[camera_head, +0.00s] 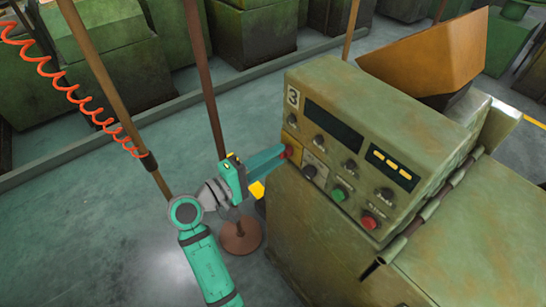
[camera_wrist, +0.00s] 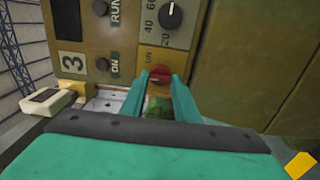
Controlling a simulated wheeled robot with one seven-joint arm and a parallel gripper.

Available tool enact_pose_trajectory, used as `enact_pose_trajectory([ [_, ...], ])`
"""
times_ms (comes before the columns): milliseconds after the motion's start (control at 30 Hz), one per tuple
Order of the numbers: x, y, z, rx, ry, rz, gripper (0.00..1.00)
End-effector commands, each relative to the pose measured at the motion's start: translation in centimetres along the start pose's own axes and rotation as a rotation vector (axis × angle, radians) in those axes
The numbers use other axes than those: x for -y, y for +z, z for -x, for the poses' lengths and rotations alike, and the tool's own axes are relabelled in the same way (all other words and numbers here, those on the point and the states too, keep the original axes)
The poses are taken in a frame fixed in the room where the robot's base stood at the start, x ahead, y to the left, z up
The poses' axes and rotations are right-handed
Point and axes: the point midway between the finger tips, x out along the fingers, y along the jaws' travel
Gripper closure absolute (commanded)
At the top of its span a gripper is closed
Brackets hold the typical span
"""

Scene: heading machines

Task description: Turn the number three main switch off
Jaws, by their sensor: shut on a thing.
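The number three machine (camera_head: 365,150) has a green control panel with a white "3" plate (camera_head: 293,95) at its upper left. The main switch is a red knob (camera_head: 289,151) on a yellow plate at the panel's left end; it also shows in the wrist view as a red knob (camera_wrist: 159,74). My gripper (camera_head: 282,154) reaches the panel from the left, its teal fingers shut on the red knob. In the wrist view the fingertips (camera_wrist: 161,80) stand on either side of the knob. The knob's exact setting is too small to read.
Black knobs, a green button (camera_head: 340,194) and a red button (camera_head: 369,222) sit right of the switch. A brown hopper (camera_head: 432,55) stands behind the panel. A post on a round base (camera_head: 239,236) stands near my arm. Open floor lies left.

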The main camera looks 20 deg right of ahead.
Motion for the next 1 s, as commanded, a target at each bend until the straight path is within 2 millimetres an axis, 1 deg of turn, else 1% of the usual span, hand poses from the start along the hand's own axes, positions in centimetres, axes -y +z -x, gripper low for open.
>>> enact_pose_trajectory([
  [300,0.19,0.08,0.03,0.001,-0.003,0.301,0.94],
  [600,0.22,0.05,0.11,0.000,-0.003,0.558,0.94],
  [800,0.22,0.03,0.14,-0.001,-0.003,0.684,0.94],
  [1000,0.23,0.02,0.15,-0.002,-0.002,0.762,0.94],
])
